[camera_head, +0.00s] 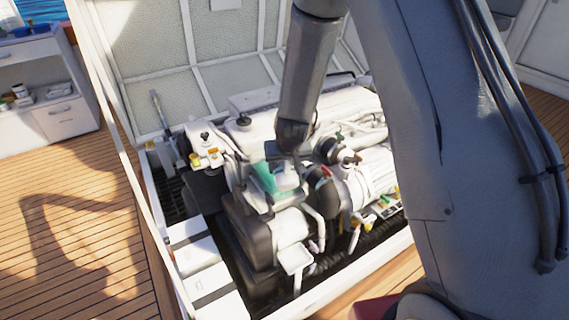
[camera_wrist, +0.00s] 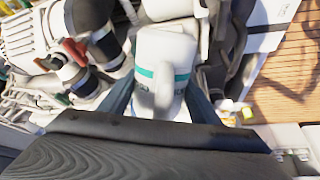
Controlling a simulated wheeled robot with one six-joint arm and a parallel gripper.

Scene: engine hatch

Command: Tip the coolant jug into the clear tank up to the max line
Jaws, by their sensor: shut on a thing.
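The coolant jug is white with a teal band; it shows in the wrist view (camera_wrist: 160,62) and in the head view (camera_head: 268,178), over the engine. My gripper (camera_head: 286,152) is shut on it, with a blue-grey finger on either side in the wrist view (camera_wrist: 160,98). The jug's handle faces the wrist camera. Its mouth and any liquid inside are not visible. I cannot pick out the clear tank or its max line for sure. A pale block with a black cap (camera_head: 205,138) stands at the engine's left end.
The white engine (camera_head: 355,105) with hoses and pipes fills the open hatch (camera_head: 148,205) around the jug. The raised lid (camera_head: 165,60) stands behind. The wooden deck (camera_head: 70,225) at the left is clear. A white cabinet (camera_head: 62,118) stands at the far left.

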